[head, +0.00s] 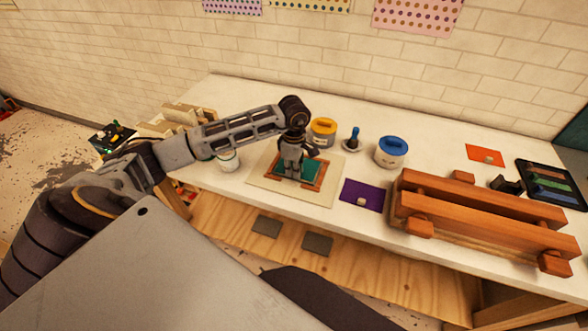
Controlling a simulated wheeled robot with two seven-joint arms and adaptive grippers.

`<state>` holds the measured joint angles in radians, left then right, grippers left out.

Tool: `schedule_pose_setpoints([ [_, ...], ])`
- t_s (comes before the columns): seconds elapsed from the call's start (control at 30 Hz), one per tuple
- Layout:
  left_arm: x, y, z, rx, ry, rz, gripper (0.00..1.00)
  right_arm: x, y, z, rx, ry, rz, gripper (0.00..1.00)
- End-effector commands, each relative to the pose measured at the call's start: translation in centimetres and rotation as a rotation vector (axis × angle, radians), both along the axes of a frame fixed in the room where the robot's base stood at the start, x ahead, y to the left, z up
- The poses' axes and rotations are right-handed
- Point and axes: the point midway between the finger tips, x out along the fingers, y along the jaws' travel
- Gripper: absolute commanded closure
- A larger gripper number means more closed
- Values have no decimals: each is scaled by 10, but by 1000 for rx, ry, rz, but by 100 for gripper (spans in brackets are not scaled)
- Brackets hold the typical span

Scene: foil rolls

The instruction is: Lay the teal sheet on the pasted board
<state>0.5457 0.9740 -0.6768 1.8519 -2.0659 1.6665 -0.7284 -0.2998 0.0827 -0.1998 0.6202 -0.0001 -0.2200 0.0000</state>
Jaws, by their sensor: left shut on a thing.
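The teal sheet (311,173) lies flat, or very nearly so, inside a brown frame-like border (309,187) on the pale board (263,187). I cannot tell whether it touches the surface below. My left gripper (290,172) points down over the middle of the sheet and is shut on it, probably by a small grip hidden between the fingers. The gripper and wrist cover part of the sheet and the far side of the border. My right gripper is not in view.
A purple sheet (377,196) with a small pale block lies right of the board. Yellow-lidded (323,127) and blue-lidded (391,152) tubs and a blue-handled tool (353,140) stand behind. A wooden press (480,215) fills the right. A white pot (229,162) stands left.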

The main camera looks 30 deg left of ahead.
Motion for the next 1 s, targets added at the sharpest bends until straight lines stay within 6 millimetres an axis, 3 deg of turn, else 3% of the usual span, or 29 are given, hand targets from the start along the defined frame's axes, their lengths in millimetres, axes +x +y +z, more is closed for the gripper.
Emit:
schedule_pose_setpoints([
  [1.0, 0, 0, -1, 0, 0, 0, 99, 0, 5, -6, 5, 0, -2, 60],
])
